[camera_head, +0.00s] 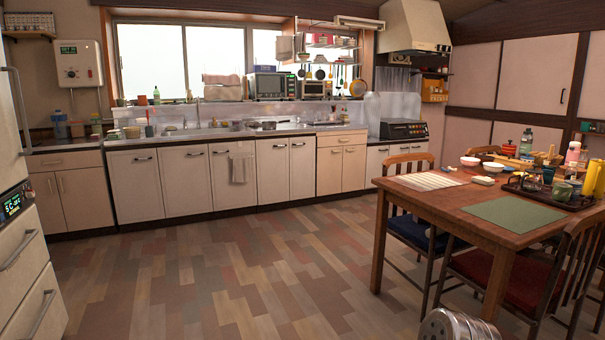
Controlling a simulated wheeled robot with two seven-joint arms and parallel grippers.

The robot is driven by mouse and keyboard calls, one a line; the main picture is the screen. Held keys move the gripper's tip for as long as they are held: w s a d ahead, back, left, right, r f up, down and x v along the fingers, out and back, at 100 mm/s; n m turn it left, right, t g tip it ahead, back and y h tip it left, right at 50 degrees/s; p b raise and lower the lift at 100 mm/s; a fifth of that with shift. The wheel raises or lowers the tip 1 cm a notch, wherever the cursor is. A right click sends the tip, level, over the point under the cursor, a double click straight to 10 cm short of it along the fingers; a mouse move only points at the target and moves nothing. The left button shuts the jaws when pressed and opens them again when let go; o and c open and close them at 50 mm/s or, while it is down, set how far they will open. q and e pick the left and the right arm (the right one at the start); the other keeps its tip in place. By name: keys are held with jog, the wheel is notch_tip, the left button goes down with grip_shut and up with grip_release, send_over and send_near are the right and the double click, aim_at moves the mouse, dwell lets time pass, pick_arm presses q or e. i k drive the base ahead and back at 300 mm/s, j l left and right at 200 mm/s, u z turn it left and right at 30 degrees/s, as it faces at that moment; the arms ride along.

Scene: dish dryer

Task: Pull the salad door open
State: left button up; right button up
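A pale refrigerator (20,225) stands at the left edge, cut off by the frame. Its upper door (10,125) has a long upright handle (18,105) and looks shut. Below a lit green display (14,204) are two drawer fronts, an upper one (22,240) and a lower one (38,300), each with a slanting bar handle; both look shut. No label shows which part is the salad door. Neither of my grippers is in view.
Open wooden floor (210,275) lies between the refrigerator and the dining table (470,205) with chairs at right. Closed white cabinets (190,180) line the back wall. A pale round metal object (450,326), cut off, is at the bottom edge.

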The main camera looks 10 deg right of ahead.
aim_at(301, 149)
jog(key=i+l+z, duration=0.2)
jog(key=i, duration=0.3)
jog(key=i+l+z, duration=0.15)
jog(key=i, duration=0.35)
jog(key=i+u, duration=0.25)
jog(key=i, duration=0.25)
jog(key=i+l+u, duration=0.2)
jog(key=i, duration=0.35)
jog(key=i+l+u, duration=0.1)
jog(key=i+u, duration=0.15)
jog(key=i, duration=0.25)
jog(key=i+z, duration=0.1)
jog(key=i, duration=0.45)
jog(key=i+j+z, duration=0.15)
jog(key=i, duration=0.4)
jog(key=i+j+z, duration=0.1)
jog(key=i, duration=0.45)
jog(key=i+j+z, duration=0.15)
jog(key=i, duration=0.4)
jog(key=i+l, duration=0.15)
jog(key=i, duration=0.3)
jog(key=i+l, duration=0.15)
jog(key=i, duration=0.3)
jog(key=i+l+z, duration=0.1)
jog(key=i, duration=0.35)
